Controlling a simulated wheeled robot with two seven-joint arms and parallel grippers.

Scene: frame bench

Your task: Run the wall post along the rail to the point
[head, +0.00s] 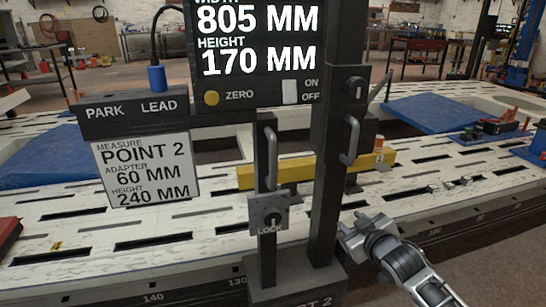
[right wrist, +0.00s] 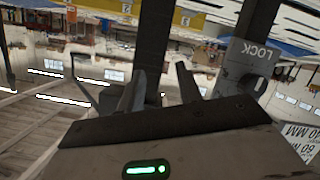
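The wall post (head: 328,190) is a dark double upright carrying a display (head: 258,50) that reads width 805 mm and height 170 mm. It has two grey handles (head: 350,140), a lock plate (head: 268,215) and a base marked with a 2. The lock plate also shows in the right wrist view (right wrist: 249,62). The rail (head: 150,297) with printed numbers runs along the bottom. A card (head: 148,170) reads point 2, adapter 60 mm, height 240 mm. My right gripper (head: 352,238) is just right of the post, low down; its fingers (right wrist: 161,85) are apart and empty. My left gripper is out of view.
A slotted white frame bench (head: 440,165) spans behind the post, with a yellow bar (head: 290,172) and blue ramps (head: 430,112). A blue-capped lead (head: 157,78) sits in the park holder. Clamps and a red tool (head: 500,125) lie at the right.

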